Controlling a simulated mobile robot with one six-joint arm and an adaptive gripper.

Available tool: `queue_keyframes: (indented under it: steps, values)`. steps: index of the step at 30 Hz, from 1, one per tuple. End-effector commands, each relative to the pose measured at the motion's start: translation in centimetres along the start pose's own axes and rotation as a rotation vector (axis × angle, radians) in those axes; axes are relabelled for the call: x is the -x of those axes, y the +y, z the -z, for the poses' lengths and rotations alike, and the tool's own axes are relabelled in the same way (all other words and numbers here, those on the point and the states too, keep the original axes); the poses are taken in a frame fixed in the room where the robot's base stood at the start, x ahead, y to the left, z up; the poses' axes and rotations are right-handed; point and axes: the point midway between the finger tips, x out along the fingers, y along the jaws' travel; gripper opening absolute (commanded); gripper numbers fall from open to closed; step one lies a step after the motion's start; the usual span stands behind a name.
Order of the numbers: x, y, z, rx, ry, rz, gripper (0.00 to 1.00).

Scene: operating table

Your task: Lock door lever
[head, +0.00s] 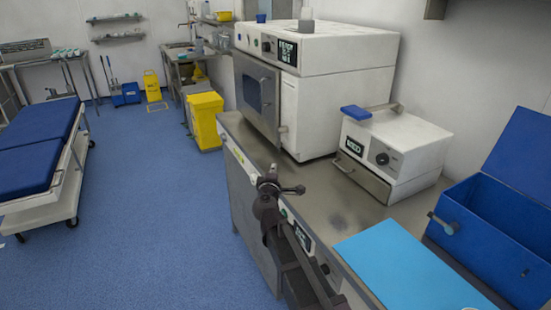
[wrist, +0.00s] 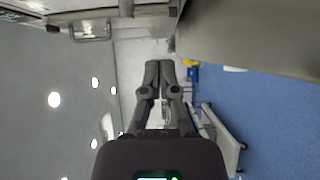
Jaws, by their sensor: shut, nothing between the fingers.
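The large white steriliser (head: 325,45) stands on the counter. Its dark-windowed front door (head: 256,92) looks closed and has a pale handle (head: 268,92). A small lever-like part (head: 283,128) is low at the door's right edge; I cannot tell its locking state. My gripper (head: 269,185) is at the counter's front edge, below and apart from the door. Its fingers (wrist: 158,66) are together and empty in the wrist view, pointing into the room. A metal handle (wrist: 91,31) on a pale front shows at upper left there, clear of the fingers.
The steel counter (head: 335,215) runs along the right. A small white box unit (head: 410,145), a light-blue sheet (head: 400,265) and an open blue box (head: 495,225) stand on it. A yellow bin (head: 205,125) is beyond. The blue floor (head: 150,220) at left is clear up to the bed (head: 40,150).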

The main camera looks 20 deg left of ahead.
Motion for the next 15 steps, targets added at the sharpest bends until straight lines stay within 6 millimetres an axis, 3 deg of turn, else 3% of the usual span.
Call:
queue_keyframes:
  steps: [8, 15]
  values:
    - [-2.4, 0.0, 0.1, 0.000, -0.002, 0.000, 0.00]
    - [-5.8, 0.0, 0.2, 0.000, 0.000, 0.000, 0.00]
